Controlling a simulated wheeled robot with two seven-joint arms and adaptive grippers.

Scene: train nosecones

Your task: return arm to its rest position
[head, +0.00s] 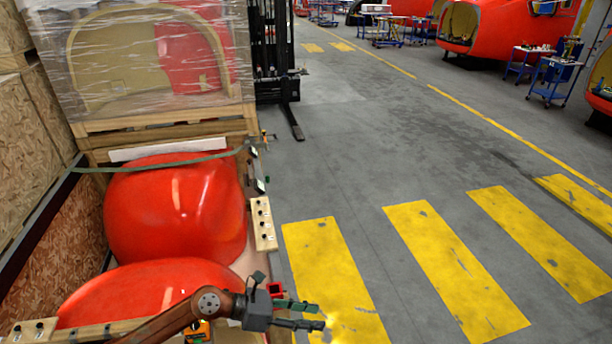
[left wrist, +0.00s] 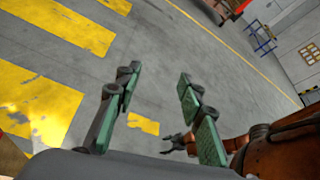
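My left arm comes in from the bottom left of the head view, over the nearer red nosecone. My left gripper (head: 316,317) reaches past the right edge of the nosecones, above the grey floor and a yellow stripe. In the left wrist view its two green-padded fingers (left wrist: 160,104) stand well apart, with only floor between them. It is open and empty. An orange-brown arm, which looks like my right, comes in at the right of the left wrist view. Its dark gripper (left wrist: 178,144) is small there; its fingers look parted and empty.
Two red nosecones, a farther one (head: 178,212) and a nearer one (head: 140,292), lie at the left. A wrapped crate (head: 150,65) and a forklift (head: 277,55) stand behind. Yellow floor stripes (head: 455,272) cross the open floor at right. Blue carts (head: 553,80) are far off.

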